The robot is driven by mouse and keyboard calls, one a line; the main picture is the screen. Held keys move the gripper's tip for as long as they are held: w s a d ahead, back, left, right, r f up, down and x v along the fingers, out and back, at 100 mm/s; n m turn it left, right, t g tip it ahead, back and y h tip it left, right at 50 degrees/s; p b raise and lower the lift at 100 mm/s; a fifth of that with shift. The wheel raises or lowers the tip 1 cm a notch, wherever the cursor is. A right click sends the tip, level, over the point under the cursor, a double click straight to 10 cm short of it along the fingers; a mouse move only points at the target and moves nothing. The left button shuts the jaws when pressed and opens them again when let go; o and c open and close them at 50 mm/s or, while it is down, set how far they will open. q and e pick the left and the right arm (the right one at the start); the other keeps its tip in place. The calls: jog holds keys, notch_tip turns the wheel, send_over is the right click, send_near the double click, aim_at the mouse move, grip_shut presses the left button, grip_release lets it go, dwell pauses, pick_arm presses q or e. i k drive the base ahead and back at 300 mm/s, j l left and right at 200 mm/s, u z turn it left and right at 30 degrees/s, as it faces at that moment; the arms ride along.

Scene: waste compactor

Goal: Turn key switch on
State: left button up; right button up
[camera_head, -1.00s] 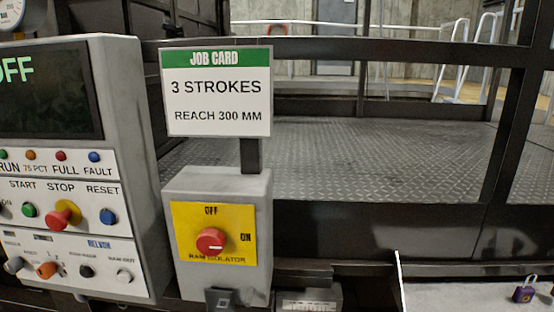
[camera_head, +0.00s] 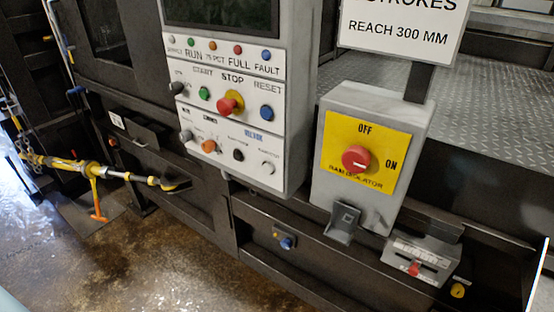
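The grey control panel (camera_head: 300,110) stands upright at the upper middle of the head view. On its white face, a small dark knob (camera_head: 177,88) sits at the left end of the button row, with a tiny label above it. A grey knob (camera_head: 185,136) sits below it, left of an orange knob (camera_head: 209,146). I cannot tell for sure which one is the key switch, nor read its position. The row also has a green START button (camera_head: 204,93), a red STOP button (camera_head: 229,104) on yellow, and a blue RESET button (camera_head: 263,114). Neither gripper is in view.
A ram isolator box (camera_head: 376,210) with a red rotary switch (camera_head: 356,159) on a yellow plate is right of the panel. A yellow bar tool (camera_head: 95,170) sticks out at the left. The wet floor (camera_head: 130,255) in front looks clear.

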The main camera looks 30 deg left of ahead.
aim_at(175, 88)
jog(key=u, duration=2.1)
